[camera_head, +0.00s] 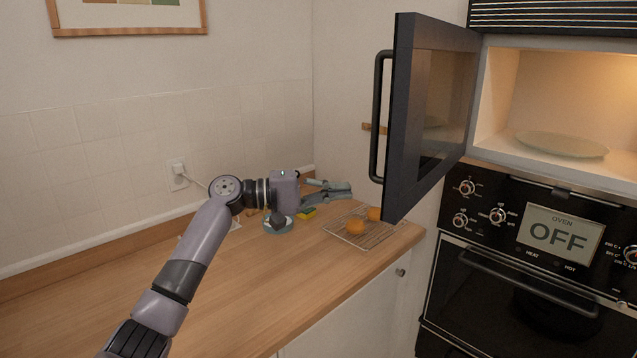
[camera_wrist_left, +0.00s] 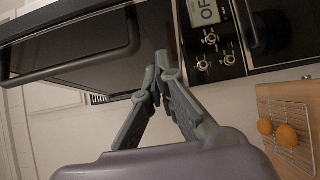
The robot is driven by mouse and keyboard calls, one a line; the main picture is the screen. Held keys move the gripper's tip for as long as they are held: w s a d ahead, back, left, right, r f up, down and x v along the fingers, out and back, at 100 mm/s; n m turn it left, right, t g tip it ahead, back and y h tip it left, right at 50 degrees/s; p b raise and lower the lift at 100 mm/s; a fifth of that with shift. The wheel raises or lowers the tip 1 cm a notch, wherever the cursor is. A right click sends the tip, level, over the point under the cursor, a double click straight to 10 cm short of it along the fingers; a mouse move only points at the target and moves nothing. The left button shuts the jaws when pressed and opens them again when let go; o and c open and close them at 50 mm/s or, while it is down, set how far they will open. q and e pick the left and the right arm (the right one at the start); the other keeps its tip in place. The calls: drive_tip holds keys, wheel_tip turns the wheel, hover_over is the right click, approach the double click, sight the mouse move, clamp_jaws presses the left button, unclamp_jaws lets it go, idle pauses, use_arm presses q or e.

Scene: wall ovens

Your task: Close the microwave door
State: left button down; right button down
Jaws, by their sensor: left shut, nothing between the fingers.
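The microwave door (camera_head: 400,130) is a dark panel standing wide open in the head view, with a black bar handle (camera_head: 377,115) on its left side. The lit microwave cavity (camera_head: 570,95) is at the right, with a glass plate (camera_head: 562,145) inside. My left gripper (camera_head: 350,190) is shut and empty, to the left of the door and near the height of the handle's lower end, apart from it in the picture. In the left wrist view its fingers (camera_wrist_left: 157,66) come together, and the door's handle (camera_wrist_left: 90,62) shows at upper left. My right gripper is not in view.
An oven panel (camera_head: 480,205) with knobs and a screen reading OFF sits below the microwave. Oranges (camera_head: 355,225) lie on a wire rack (camera_head: 345,238) on the wooden counter (camera_head: 260,290). A yellow sponge (camera_head: 307,213) lies nearby. The counter's front left is clear.

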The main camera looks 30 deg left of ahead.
use_arm(q)
drive_tip(key=d+p, duration=0.3)
drive_tip(key=d, duration=0.3)
drive_tip(key=shift+w+d, duration=0.2)
drive_tip(key=shift+w, duration=0.2)
